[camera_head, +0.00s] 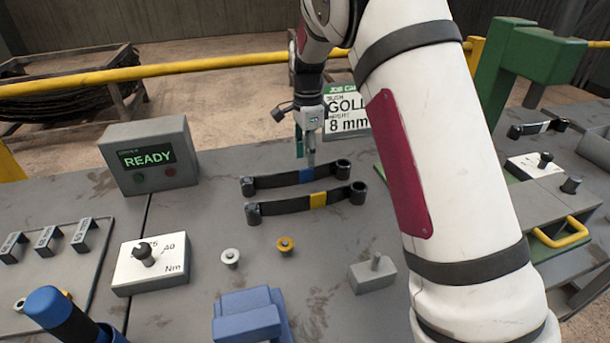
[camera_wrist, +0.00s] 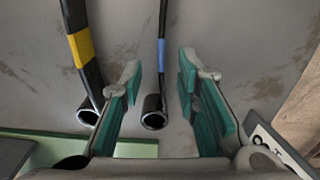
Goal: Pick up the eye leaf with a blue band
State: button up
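The eye leaf with a blue band (camera_head: 275,181) is a dark, slightly curved bar with a rolled eye at each end, lying on the grey bench. In the wrist view its blue band (camera_wrist: 161,55) shows between my two finger pads. My gripper (camera_head: 306,155) points down at the blue band, close to it; it also shows in the wrist view (camera_wrist: 158,75). The fingers are open, one on each side of the leaf, with a gap on both sides. A similar eye leaf with a yellow band (camera_head: 285,205) lies nearer, roughly parallel, outside the fingers.
A sign (camera_head: 347,110) reading "GOLD" and "8 mm" stands behind the leaf. A READY box (camera_head: 150,158), a torque dial box (camera_head: 150,265), two bushes (camera_head: 285,244), a blue block (camera_head: 250,318) and a grey block (camera_head: 372,273) stand around. A green press (camera_head: 530,60) is at right.

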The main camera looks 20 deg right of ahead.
aim_at(307, 171)
jog(key=shift+f, duration=3.2)
grip_shut()
jog(key=shift+w+r, duration=0.1)
